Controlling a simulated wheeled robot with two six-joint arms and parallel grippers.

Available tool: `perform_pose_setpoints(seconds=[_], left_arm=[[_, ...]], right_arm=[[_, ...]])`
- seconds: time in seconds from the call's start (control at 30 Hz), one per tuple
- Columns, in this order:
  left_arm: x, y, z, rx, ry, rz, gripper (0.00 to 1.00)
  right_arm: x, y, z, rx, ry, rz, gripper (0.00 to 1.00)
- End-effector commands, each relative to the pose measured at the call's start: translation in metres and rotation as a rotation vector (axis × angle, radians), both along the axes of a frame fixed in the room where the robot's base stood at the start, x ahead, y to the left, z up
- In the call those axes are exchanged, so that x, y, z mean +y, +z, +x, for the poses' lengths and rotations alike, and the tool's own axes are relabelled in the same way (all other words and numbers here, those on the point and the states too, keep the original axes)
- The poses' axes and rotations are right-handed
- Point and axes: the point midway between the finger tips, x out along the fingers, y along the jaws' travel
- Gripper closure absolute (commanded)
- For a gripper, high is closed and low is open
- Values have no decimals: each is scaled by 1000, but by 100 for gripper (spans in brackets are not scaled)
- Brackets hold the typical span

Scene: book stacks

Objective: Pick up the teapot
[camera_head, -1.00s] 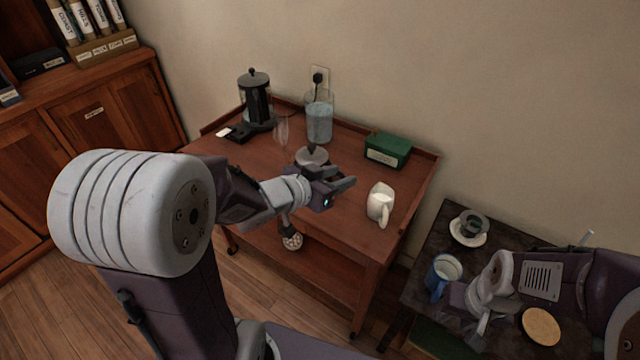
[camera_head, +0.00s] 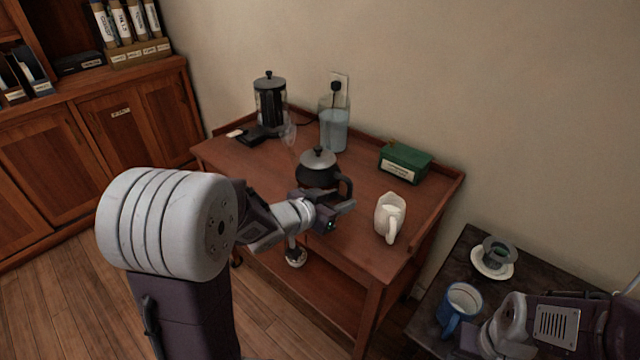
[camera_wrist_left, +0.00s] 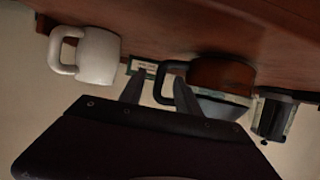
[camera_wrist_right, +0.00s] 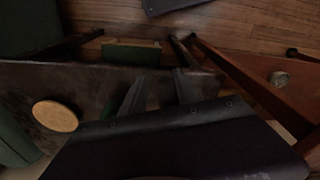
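The teapot (camera_head: 313,173), dark and glossy with a grey lid, stands upright on the wooden trolley. Its black handle points right and toward me. In the left wrist view, which is upside down, the teapot (camera_wrist_left: 222,76) is ahead, with its handle loop partly between the finger lines. My left gripper (camera_head: 345,207) is open and empty, just in front of the teapot and apart from it as far as I can tell. It also shows in the left wrist view (camera_wrist_left: 156,90). My right gripper (camera_wrist_right: 157,88) is open and empty over the dark side table.
A white jug (camera_head: 389,218) stands right of the teapot. A green box (camera_head: 405,162), a glass jar (camera_head: 334,130) and a French press (camera_head: 270,103) stand behind. The dark table (camera_head: 452,262) bears a blue mug (camera_head: 461,302) and a cup on a saucer (camera_head: 493,262).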

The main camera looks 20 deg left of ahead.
Motion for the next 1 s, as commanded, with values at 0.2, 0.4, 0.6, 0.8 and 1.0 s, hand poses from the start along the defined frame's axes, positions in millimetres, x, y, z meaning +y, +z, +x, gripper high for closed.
perform_pose_setpoints(seconds=[0.2,0.4,0.6,0.8,1.0], left_arm=[[-9,-14,27,-1,-3,-1,61],[-15,-18,46,0,-1,0,61],[-15,-17,47,0,0,0,63],[-15,-17,46,0,0,0,100],[-15,-17,46,0,0,-1,100]], right_arm=[[0,-20,0,0,0,0,64],[0,-25,0,0,0,0,64],[0,-24,0,0,0,0,64],[0,-24,0,0,0,0,64],[0,-24,0,0,0,0,64]])
